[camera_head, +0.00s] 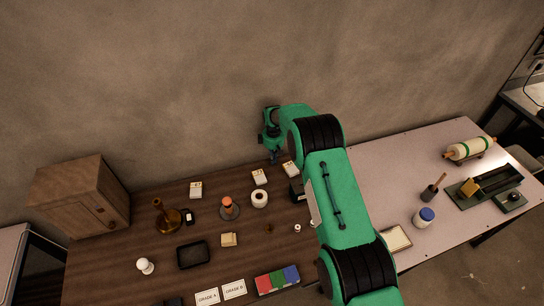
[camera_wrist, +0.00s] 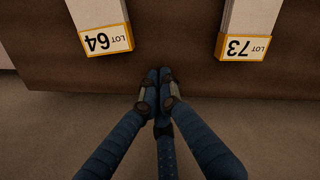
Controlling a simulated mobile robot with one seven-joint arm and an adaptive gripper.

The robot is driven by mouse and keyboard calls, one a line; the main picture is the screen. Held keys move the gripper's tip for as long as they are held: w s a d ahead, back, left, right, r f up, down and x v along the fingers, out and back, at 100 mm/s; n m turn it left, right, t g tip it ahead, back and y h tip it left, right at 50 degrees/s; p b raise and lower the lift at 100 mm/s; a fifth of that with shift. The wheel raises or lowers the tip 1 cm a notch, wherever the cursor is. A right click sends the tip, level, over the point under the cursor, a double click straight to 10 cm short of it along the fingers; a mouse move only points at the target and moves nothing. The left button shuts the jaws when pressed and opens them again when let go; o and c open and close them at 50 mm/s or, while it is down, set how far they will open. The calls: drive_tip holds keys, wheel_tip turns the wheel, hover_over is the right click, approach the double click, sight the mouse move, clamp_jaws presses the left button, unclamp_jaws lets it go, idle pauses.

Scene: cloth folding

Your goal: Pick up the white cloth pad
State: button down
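My gripper (camera_wrist: 159,76) has its blue fingers drawn together at the tips, with nothing visible between them. In the head view my gripper (camera_head: 273,157) hangs at the back edge of the brown table. Two pale, flat, pad-like pieces with yellow-edged labels lie near it in the wrist view, one marked LOT 64 (camera_wrist: 99,14) and one marked LOT 73 (camera_wrist: 251,16). The fingertips are between them, apart from both. The head view shows several such white pieces, at the left (camera_head: 196,189), the middle (camera_head: 259,177) and the right (camera_head: 290,169). I cannot tell which is the cloth pad.
A pale table (camera_head: 390,170) at the right has a wood-framed white panel (camera_head: 396,239). A wall (camera_head: 150,80) stands behind.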

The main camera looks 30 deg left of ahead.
sight(280, 165)
drive_tip(key=shift+d+r, duration=0.1)
drive_tip(key=shift+d, duration=1.6)
drive_tip(key=d+b, duration=0.2)
drive_tip(key=d, duration=1.9)
drive_tip(key=shift+d, duration=0.2)
drive_tip(key=shift+a, duration=0.1)
